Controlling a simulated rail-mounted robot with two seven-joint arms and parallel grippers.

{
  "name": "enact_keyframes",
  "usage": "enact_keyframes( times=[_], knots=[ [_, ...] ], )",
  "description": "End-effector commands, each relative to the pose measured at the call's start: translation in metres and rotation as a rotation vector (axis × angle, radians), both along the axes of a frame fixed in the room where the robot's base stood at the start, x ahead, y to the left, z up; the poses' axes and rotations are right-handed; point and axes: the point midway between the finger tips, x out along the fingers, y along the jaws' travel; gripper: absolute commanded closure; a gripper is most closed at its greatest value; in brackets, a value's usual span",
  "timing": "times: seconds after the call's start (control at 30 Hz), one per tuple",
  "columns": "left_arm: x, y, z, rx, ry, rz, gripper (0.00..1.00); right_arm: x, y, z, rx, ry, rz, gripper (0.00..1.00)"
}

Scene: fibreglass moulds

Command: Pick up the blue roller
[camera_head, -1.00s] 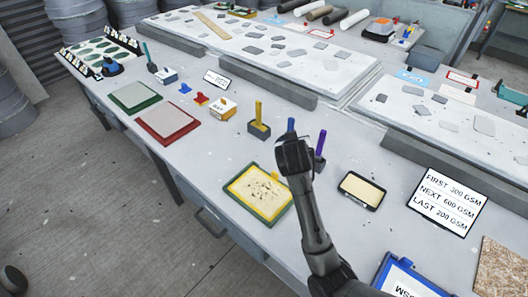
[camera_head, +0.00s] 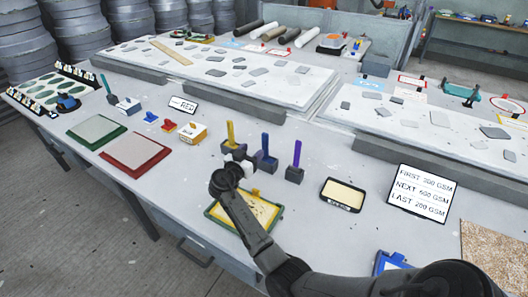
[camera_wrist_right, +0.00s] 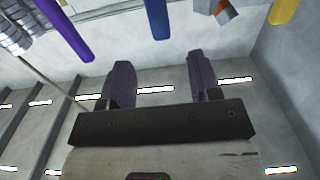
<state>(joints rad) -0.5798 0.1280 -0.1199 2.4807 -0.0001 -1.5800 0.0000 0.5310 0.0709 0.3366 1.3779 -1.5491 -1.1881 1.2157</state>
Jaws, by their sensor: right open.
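The blue roller (camera_head: 265,147) stands upright in a dark block on the table, between a yellow-handled tool (camera_head: 231,134) and a purple-handled tool (camera_head: 296,156). My right gripper (camera_head: 240,158) is close by, to the left of the blue roller's base in the head view. In the right wrist view, the blue handle (camera_wrist_right: 157,18) shows at the top, beyond the gap between my two open fingers (camera_wrist_right: 162,75). The fingers hold nothing. The purple handle (camera_wrist_right: 66,30) is left of it and the yellow handle (camera_wrist_right: 284,10) right. My left gripper is out of view.
A green and yellow tray (camera_head: 264,209) lies under my right forearm. A small dark tray (camera_head: 343,194) and a lettered sign (camera_head: 422,193) lie to the right. A red-framed panel (camera_head: 134,154) lies to the left. Grey blocks (camera_head: 238,92) edge the mould tables behind.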

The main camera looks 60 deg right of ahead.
Motion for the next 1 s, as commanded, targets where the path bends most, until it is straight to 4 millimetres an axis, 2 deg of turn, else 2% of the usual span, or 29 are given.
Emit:
enact_keyframes(
  times=[0.1, 0.23, 0.4, 0.6, 0.9, 1.0],
  knots=[
    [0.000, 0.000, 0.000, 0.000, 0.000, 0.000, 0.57, 0.001, -0.023, 0.001, -0.002, 0.001, -0.003, 0.43],
    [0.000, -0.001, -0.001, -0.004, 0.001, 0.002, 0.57, 0.001, -0.042, 0.000, -0.001, 0.001, -0.002, 0.43],
    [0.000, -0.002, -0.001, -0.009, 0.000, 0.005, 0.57, 0.002, -0.057, 0.001, -0.001, 0.001, -0.001, 0.43],
    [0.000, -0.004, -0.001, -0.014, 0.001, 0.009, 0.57, 0.002, -0.066, 0.000, 0.000, 0.002, -0.002, 0.43],
    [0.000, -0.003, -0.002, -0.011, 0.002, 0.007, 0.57, 0.004, -0.103, -0.002, 0.000, 0.002, -0.002, 0.43],
    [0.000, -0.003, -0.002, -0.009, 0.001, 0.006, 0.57, 0.004, -0.110, -0.003, 0.001, 0.002, -0.002, 0.43]
  ],
)
